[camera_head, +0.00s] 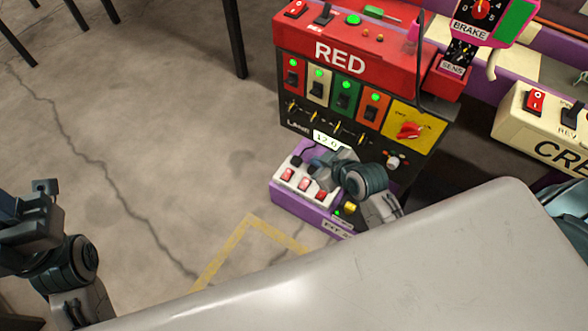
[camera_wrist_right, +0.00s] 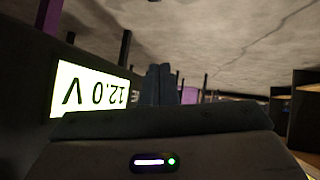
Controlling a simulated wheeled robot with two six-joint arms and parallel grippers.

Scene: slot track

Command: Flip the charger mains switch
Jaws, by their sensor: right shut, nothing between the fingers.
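The purple box (camera_head: 318,217) at the foot of the red and black station has a white top (camera_head: 304,187) with several red rocker switches (camera_head: 305,184). No readable label marks the charger mains switch. The lit 12.0 V display (camera_head: 325,141) is above this box; it fills the left of the right wrist view (camera_wrist_right: 88,88), upside down. My right gripper (camera_head: 314,164) is just over the back of the white top, below the display, partly hiding it. Its fingers (camera_wrist_right: 158,84) are together and empty. My left gripper (camera_head: 42,190) is far left, away from the station; its jaws are unclear.
The red station (camera_head: 340,56) carries several lit switches, knobs and a red rotary handle (camera_head: 410,130). A cream control box (camera_head: 548,130) stands to the right. My grey body covers the lower right. The concrete floor (camera_head: 170,140) to the left is open.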

